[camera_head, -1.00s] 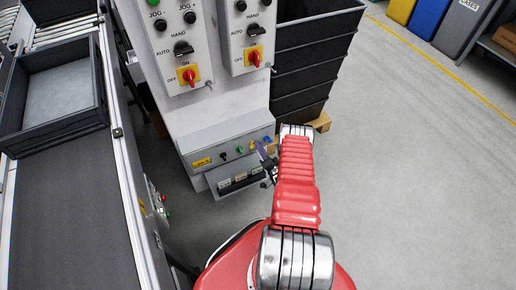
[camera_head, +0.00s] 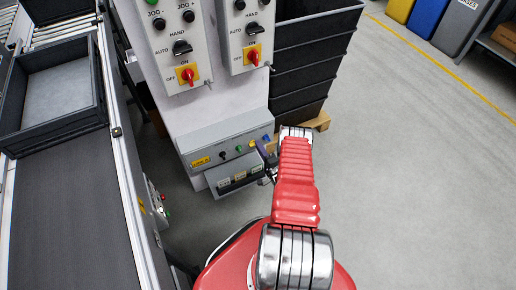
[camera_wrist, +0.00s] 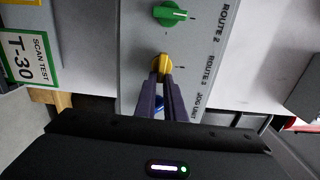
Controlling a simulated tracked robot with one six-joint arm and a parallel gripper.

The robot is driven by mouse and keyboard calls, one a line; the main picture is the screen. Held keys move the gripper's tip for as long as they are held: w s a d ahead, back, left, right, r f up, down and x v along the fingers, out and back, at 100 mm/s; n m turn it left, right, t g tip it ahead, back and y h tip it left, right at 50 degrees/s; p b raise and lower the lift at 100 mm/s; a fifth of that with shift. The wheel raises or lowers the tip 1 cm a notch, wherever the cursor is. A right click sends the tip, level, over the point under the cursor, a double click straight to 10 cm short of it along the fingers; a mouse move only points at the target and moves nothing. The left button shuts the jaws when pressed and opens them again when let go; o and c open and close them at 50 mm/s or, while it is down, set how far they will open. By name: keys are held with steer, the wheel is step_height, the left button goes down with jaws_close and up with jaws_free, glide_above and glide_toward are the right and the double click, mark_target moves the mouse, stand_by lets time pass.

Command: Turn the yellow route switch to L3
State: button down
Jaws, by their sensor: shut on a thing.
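The yellow route switch (camera_wrist: 163,62) shows in the wrist view on a grey panel, beside the "ROUTE 3" lettering. My gripper (camera_wrist: 162,76) is shut on it, with one dark finger on each side of the knob. The fingers hide part of the knob, and I cannot read which mark it points to. In the head view my gripper (camera_head: 260,147) reaches the right part of the low control box (camera_head: 205,147), where the yellow knob is small and mostly covered.
Two panels with red switches (camera_head: 188,75) stand above the box. A conveyor (camera_head: 70,210) runs at left.

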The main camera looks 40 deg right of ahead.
steer(key=shift+f, duration=0.2)
steer(key=c, duration=1.8)
jaws_free()
steer(key=shift+c, duration=0.2)
steer(key=shift+r, duration=0.1)
steer(key=shift+s, duration=0.1)
steer(key=v, duration=1.3)
steer(key=shift+s+a, duration=0.2)
steer(key=shift+s, duration=0.1)
